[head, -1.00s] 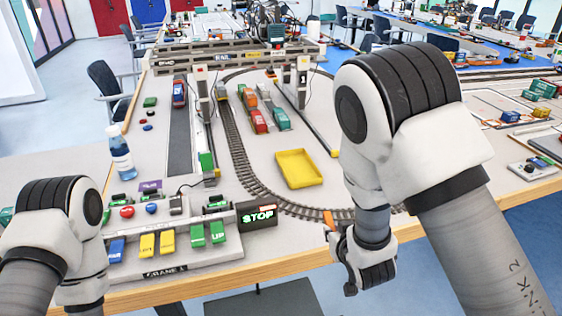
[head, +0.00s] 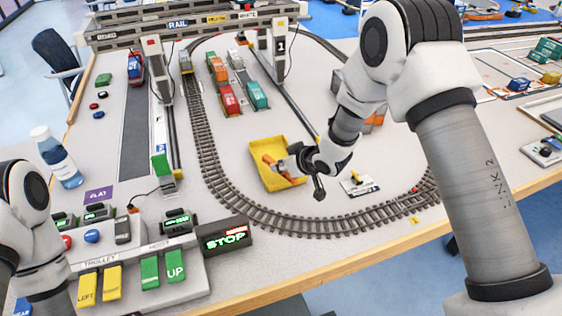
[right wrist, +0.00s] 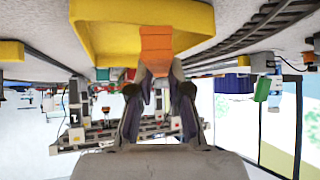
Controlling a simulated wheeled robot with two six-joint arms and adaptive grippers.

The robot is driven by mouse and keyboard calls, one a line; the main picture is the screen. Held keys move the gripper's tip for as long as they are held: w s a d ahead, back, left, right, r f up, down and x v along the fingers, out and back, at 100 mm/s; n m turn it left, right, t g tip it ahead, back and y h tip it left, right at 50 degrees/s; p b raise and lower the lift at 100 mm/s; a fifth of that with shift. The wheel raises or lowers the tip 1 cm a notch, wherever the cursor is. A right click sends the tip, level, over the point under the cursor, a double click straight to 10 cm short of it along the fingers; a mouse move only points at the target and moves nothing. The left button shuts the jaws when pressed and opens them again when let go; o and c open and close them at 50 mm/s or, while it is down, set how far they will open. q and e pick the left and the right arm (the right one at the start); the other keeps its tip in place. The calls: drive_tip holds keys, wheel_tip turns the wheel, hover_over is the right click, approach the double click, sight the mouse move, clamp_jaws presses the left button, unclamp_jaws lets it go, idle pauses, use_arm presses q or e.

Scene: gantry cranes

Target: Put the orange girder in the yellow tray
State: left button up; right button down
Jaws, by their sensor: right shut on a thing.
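The yellow tray (head: 275,143) lies on the table inside the curve of the track. My right gripper (head: 282,166) is over the tray and shut on the orange girder (head: 268,159), whose middle it partly hides. The girder's ends show on both sides of the fingers, within the tray's outline. In the right wrist view the girder (right wrist: 156,44) sits between the fingertips (right wrist: 158,75) in front of the yellow tray (right wrist: 100,38). I cannot tell whether the girder touches the tray floor. My left arm shows at the left edge; its gripper is out of view.
The railway track (head: 215,165) curves around the tray. A small white and yellow item (head: 358,184) lies to its right. Toy trucks (head: 229,97) stand behind it under a gantry crane (head: 180,27).

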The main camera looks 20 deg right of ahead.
drive_tip(key=w, duration=0.1)
drive_tip(key=w+d, duration=0.1)
drive_tip(key=w, duration=0.1)
drive_tip(key=shift+w, duration=0.15)
drive_tip(key=shift+w+d+f, duration=0.1)
drive_tip(key=shift+w, duration=0.1)
wheel_tip(320, 180, down, 4)
drive_tip(key=shift+w+r+p, duration=0.15)
drive_tip(key=shift+r+p, duration=0.1)
drive_tip(key=shift+p, duration=0.1)
drive_tip(key=c, duration=1.1)
unclamp_jaws()
drive_tip(key=shift+f, duration=0.15)
